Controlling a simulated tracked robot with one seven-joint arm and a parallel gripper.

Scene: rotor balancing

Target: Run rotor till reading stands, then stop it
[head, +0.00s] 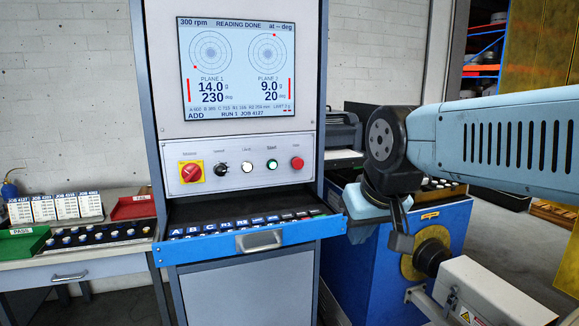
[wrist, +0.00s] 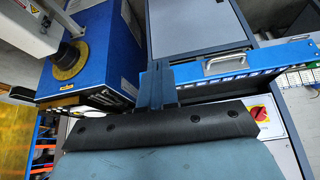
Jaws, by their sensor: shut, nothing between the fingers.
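The screen (head: 237,75) on the balancer cabinet reads 300 rpm and READING DONE, with 14.0 g at 230 deg for plane 1 and 9.0 g at 20 deg for plane 2. Below it are a green button (head: 272,165), which looks lit, and a red button (head: 297,163) at the right end of the row. My gripper (head: 402,240) is shut and empty, pointing down to the right of the cabinet and apart from the buttons. In the wrist view its fingers (wrist: 158,85) are together. The rotor itself is not clearly visible.
A blue drawer (head: 250,240) of lettered compartments juts out below the panel. A blue machine (head: 370,270) with a yellow ring (head: 432,250) and a grey housing (head: 490,290) stand close by my gripper. A red-yellow switch (head: 190,172) is at the panel's left. A side table (head: 80,268) holds trays and cards.

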